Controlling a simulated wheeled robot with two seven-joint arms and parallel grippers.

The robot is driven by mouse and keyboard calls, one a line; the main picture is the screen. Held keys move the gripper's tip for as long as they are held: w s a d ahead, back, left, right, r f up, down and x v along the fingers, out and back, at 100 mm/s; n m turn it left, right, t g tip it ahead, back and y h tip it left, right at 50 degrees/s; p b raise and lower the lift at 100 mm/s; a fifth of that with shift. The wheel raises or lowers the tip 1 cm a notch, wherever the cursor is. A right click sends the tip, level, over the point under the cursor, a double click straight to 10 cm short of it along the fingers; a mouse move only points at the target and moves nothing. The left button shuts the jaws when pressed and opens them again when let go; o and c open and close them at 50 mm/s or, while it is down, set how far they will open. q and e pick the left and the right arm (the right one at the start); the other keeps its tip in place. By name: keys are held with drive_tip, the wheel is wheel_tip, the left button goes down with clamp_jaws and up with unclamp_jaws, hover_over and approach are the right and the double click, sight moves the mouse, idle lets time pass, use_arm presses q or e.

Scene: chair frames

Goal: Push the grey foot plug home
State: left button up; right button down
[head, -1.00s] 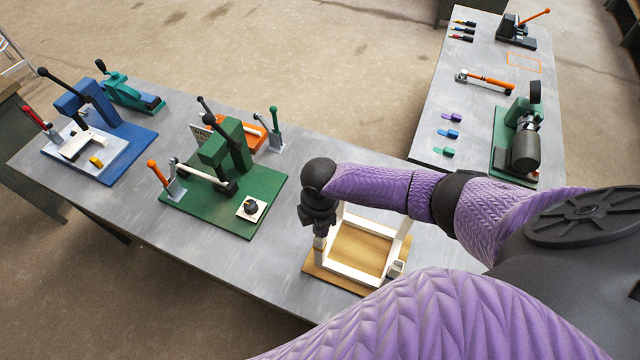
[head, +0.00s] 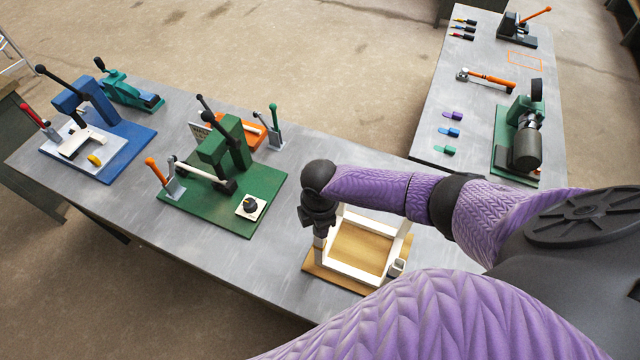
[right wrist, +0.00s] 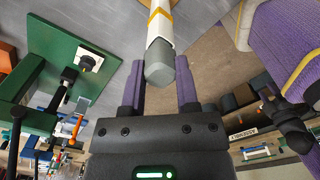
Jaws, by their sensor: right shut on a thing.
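The grey foot plug (right wrist: 159,65) shows in the right wrist view at the end of a white tube (right wrist: 160,28) with a yellow band. I cannot tell whether a gap is left between plug and tube. My right gripper (right wrist: 160,72) has its purple fingers on either side of the plug and is shut on it. In the head view my right gripper (head: 319,236) points down at the left corner of the white chair frame (head: 352,272), which lies on a wooden board (head: 330,277). The gripper hides the plug there.
A green press (head: 225,150) on a green base stands left of the frame, with a blue press (head: 85,105) farther left. A second table (head: 475,105) at the back right holds tools and a green machine (head: 525,135). Bare table lies between the frame and the green base.

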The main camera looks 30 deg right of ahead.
drive_tip(key=shift+f+b, duration=0.3)
drive_tip(key=shift+f, duration=0.15)
drive_tip(key=shift+c, duration=1.4)
unclamp_jaws()
wheel_tip(320, 180, up, 10)
drive_tip(key=shift+p, duration=1.05)
